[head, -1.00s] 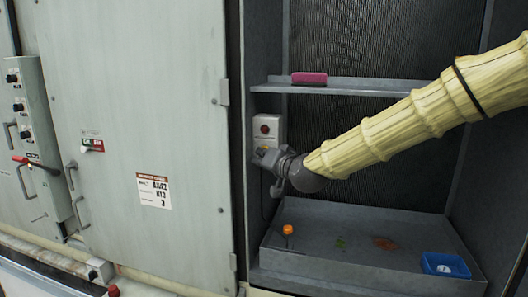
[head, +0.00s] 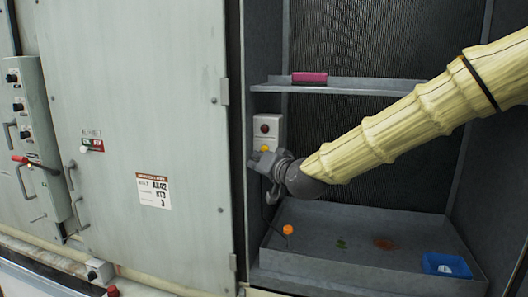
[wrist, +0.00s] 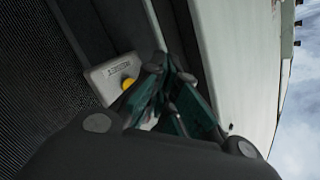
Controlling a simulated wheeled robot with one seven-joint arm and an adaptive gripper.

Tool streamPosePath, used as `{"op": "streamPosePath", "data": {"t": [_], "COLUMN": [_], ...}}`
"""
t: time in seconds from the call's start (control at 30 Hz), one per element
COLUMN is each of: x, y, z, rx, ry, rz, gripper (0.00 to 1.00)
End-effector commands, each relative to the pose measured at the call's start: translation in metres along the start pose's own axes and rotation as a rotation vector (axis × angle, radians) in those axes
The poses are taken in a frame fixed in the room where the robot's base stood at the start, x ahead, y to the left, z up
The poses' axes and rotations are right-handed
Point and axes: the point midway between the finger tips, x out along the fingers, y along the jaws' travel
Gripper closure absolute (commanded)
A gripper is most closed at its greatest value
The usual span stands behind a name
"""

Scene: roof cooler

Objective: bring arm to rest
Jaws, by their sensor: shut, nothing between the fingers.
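My gripper (head: 254,164) is at the end of my cream-sleeved arm, inside the open cooler bay at its left side. It is beside a grey switch box (head: 268,130) with a dark red button and a yellow button, slightly in front of the box's lower part. In the wrist view my gripper (wrist: 172,62) has its fingers together with nothing held. The switch box (wrist: 105,78) and its yellow button show just left of the fingers there. I cannot tell if the fingers touch the box.
A shelf (head: 370,87) with a pink block (head: 309,78) crosses the bay above my arm. Below is a metal tray (head: 350,268) with an orange-topped item (head: 288,230), stains and a blue container (head: 446,266). A large closed door (head: 130,100) stands to the left.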

Motion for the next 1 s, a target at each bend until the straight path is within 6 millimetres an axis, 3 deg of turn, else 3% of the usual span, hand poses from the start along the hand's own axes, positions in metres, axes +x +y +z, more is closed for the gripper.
{"op": "streamPosePath", "data": {"t": [0.3, 0.63, 0.77, 1.0], "x": [-0.013, -0.011, -0.008, -0.015], "y": [-0.009, -0.002, 0.027, 0.117], "z": [0.010, 0.018, 0.049, 0.151], "rx": [-0.001, 0.000, -0.001, -0.007], "ry": [-0.001, -0.012, -0.055, -0.197], "rz": [0.000, 0.009, 0.048, 0.170], "gripper": [1.00, 1.00, 1.00, 1.00]}}
